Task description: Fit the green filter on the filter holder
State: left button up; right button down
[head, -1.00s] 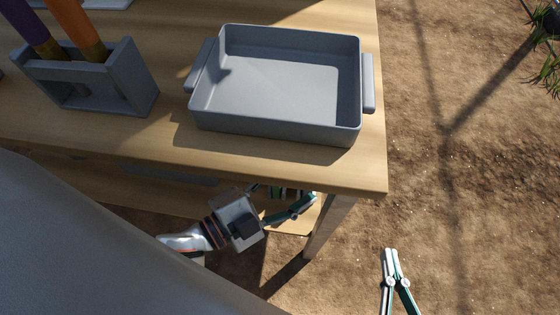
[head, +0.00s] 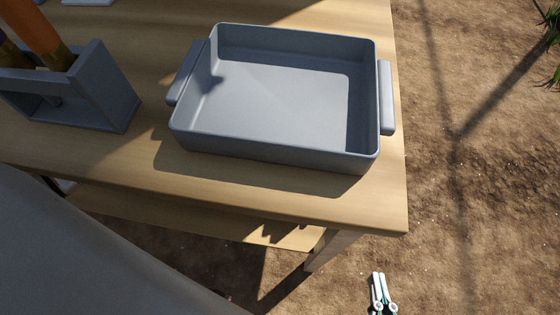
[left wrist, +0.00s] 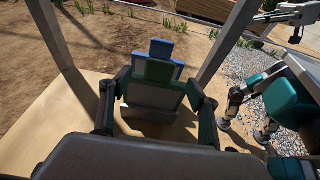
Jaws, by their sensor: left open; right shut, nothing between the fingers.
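In the left wrist view, a flat green piece (left wrist: 160,71), which looks like the green filter, stands in a group with a blue piece (left wrist: 160,47) behind it and a grey panel (left wrist: 154,96) in front. They are over a wooden surface. My left gripper (left wrist: 158,84) is open, with one finger on each side of this group. Whether the fingers touch it I cannot tell. My right gripper (head: 379,275) is shut and empty over the dirt, right of the table in the head view. I cannot make out for certain which part is the filter holder.
A grey tray (head: 275,155) with two handles sits on the wooden table (head: 300,205) near its right edge. A grey rack (head: 105,90) with coloured cylinders stands at the left. A lower shelf (head: 205,220) shows underneath. Table legs (left wrist: 228,40) flank the left wrist view.

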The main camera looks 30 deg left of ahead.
pick_arm(q)
jog(key=x, duration=0.6)
jog(key=shift+d+r, duration=0.2)
jog(key=shift+r, duration=0.05)
jog(key=c, duration=1.6)
